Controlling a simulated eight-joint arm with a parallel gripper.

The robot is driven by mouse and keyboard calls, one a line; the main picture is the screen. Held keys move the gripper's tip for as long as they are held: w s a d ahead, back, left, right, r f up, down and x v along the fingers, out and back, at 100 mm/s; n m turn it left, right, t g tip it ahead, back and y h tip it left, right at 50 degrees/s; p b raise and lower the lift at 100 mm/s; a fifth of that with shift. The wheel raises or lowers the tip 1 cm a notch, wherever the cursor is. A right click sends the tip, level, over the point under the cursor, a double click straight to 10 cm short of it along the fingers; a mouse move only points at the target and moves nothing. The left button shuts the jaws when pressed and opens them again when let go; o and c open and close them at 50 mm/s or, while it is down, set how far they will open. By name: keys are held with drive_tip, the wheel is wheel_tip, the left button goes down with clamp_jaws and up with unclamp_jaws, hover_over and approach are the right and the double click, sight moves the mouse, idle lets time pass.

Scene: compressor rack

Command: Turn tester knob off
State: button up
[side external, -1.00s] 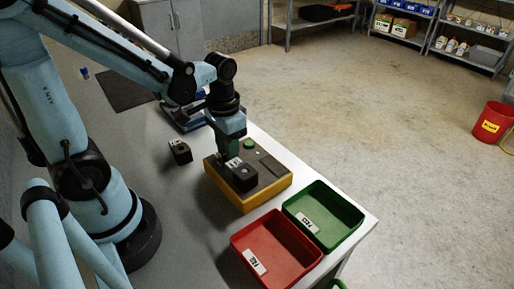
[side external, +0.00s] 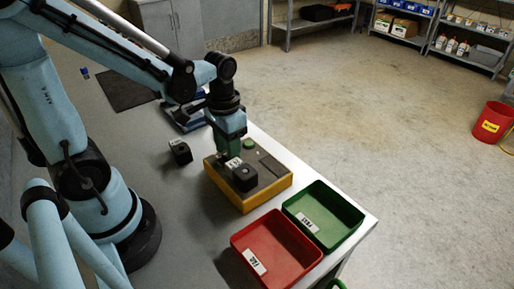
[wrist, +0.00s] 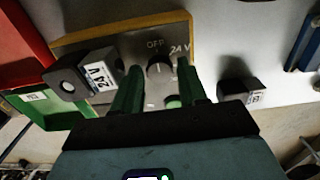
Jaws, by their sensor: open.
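The tester (side external: 222,188) is a yellow box with a grey-brown top on the bench. In the wrist view its panel (wrist: 128,45) has OFF and 24 V marks beside a dark round knob (wrist: 160,68). I cannot clearly tell which mark the knob points to. My gripper (wrist: 159,72) is open, its two green fingers on either side of the knob; contact is not clear. In the side view my gripper (side external: 229,147) is low over the tester and hides the knob. A green button (wrist: 173,102) shows between the fingers.
A black block with a 24 V label (wrist: 96,78) sits on the tester, also in the side view (side external: 245,179). Another black block (side external: 181,152) is on the bench. A red bin (side external: 272,225) and a green bin (side external: 345,193) stand in front of the tester.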

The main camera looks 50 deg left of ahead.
wheel_tip(320, 180, up, 12)
idle(0.7)
drive_tip(key=shift+f, duration=0.15)
drive_tip(key=shift+w+d+f+t, duration=0.2)
drive_tip(key=shift+d+f+t, duration=0.3)
drive_tip(key=shift+t, duration=0.7)
drive_tip(key=shift+w+d+f+t, duration=0.2)
drive_tip(key=shift+d+f+t, duration=0.3)
drive_tip(key=shift+t, duration=0.7)
drive_tip(key=shift+w+d+f+t, duration=0.2)
drive_tip(key=shift+d+f+t, duration=0.25)
drive_tip(key=shift+t, duration=0.75)
drive_tip(key=shift+o, duration=0.3)
